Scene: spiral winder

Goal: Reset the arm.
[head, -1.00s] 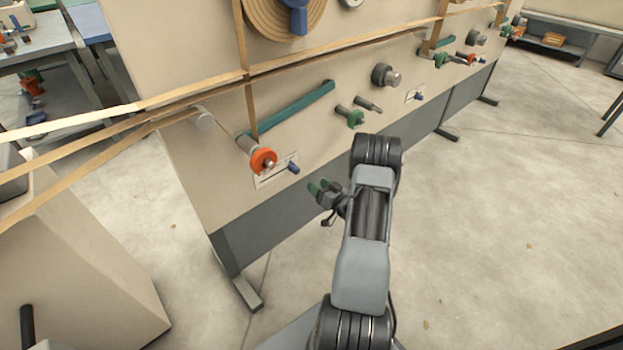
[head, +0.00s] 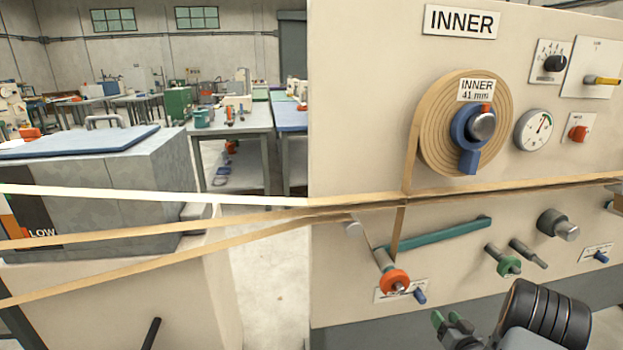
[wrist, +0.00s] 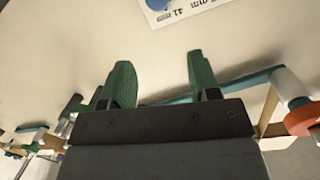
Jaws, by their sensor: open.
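My gripper (head: 447,322) shows at the bottom of the head view, below and to the right of the orange roller end (head: 394,282), with my dark arm joint beside it. In the wrist view its two green fingers (wrist: 160,85) stand apart with nothing between them. Beyond them is the cream panel face (wrist: 60,60). The orange roller end also shows at the right edge of the wrist view (wrist: 304,118), apart from the fingers. Most of my arm is out of the head view.
The INNER panel (head: 350,100) carries a paper roll (head: 435,125) with a blue hub lever, a gauge (head: 533,130), a teal bar (head: 440,234) and a green knob (head: 509,266). Paper strips (head: 250,201) cross to the grey machine (head: 110,180) at left. Tables stand behind.

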